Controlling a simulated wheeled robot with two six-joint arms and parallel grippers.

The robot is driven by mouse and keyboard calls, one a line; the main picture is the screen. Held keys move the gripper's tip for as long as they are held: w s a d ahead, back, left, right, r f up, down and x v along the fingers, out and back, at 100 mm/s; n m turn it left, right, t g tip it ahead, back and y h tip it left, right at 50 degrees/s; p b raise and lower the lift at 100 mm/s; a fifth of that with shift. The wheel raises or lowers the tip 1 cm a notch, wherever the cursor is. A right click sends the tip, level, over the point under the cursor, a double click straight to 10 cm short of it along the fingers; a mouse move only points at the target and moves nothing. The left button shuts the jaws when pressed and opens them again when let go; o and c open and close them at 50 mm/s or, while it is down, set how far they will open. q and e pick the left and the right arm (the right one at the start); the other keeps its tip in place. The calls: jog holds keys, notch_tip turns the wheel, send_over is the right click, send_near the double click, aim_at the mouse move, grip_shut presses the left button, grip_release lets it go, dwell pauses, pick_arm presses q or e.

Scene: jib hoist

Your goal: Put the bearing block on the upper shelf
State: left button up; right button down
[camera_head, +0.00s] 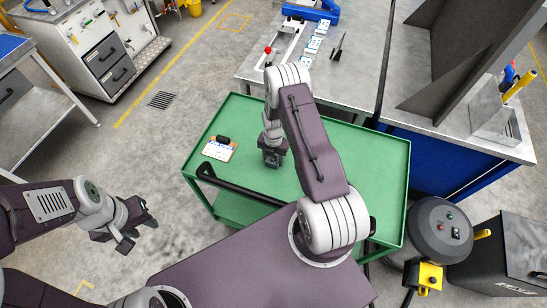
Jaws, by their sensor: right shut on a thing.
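The green cart has an upper shelf (330,165) and a lower shelf (236,207) partly in view below it. My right gripper (272,162) points down over the upper shelf, just behind the black push handle. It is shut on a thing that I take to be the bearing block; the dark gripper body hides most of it. I cannot tell whether the held thing touches the shelf. My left gripper (140,230) is open and empty over the floor, left of the cart.
A clipboard (219,149) with a small black object lies on the shelf's left side. The black handle (238,188) runs along the cart's near edge. A steel workbench (370,75) stands behind, and a round dark hoist unit (437,235) right. Clear shelf lies right of my arm.

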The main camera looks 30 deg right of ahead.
aim_at(273, 159)
jog(key=c, duration=0.6)
grip_release()
jog(key=shift+f, duration=0.1)
jog(key=shift+c, duration=0.2)
jog(key=shift+r, duration=0.35)
notch_tip(273, 159, up, 11)
jog(key=b, duration=0.2)
jog(key=s+a+r+m, duration=0.5)
jog(key=s+r+m, duration=0.1)
jog(key=m, duration=0.7)
jog(key=s+a+r+m+t, duration=0.1)
jog(key=s+a+r+m, duration=0.3)
jog(key=m, duration=0.9)
jog(key=s+r, duration=0.2)
jog(key=s, duration=0.2)
jog(key=shift+s+a, duration=0.35)
jog(key=shift+a, duration=0.05)
